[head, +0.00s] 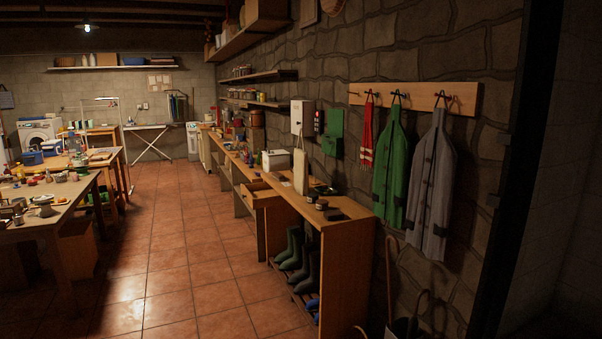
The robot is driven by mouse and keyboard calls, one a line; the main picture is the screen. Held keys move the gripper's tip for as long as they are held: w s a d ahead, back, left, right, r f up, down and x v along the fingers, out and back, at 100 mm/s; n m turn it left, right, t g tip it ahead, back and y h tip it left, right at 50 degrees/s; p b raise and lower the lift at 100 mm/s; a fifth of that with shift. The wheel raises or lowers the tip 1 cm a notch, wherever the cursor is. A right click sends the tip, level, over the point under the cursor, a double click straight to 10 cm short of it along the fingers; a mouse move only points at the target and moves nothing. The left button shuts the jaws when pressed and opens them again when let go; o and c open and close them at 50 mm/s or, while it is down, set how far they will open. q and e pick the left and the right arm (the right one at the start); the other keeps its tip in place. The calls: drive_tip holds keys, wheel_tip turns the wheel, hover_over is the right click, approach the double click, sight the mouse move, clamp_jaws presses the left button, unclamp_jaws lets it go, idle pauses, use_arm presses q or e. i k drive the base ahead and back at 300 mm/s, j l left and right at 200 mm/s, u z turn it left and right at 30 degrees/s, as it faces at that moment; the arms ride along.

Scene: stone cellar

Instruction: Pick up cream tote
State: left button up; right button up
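A cream, upright bag-like object (300,172), which looks like the cream tote, stands on the wooden bench top along the right wall. A thin handle seems to rise above it, but it is small and dim. It stands near a white box (276,160) and behind small dark jars (313,196) at the near end of the bench. Neither of my grippers is in view.
The wooden bench (345,207) has boots (291,249) on a low rack beneath its near end. Coats (394,165) hang from a peg rail (425,97). A cluttered table (62,197) stands left. The tiled floor (178,235) between is clear.

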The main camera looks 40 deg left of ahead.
sight(301, 182)
drive_tip(key=i+j, duration=0.25)
drive_tip(key=j, duration=0.2)
drive_tip(key=i+j, duration=0.25)
drive_tip(key=j, duration=0.2)
drive_tip(key=i+j, duration=0.25)
drive_tip(key=j, duration=0.2)
drive_tip(key=i+j, duration=0.25)
drive_tip(key=j, duration=0.2)
drive_tip(key=i+j, duration=0.25)
drive_tip(key=j, duration=0.15)
drive_tip(key=k+j+u, duration=0.05)
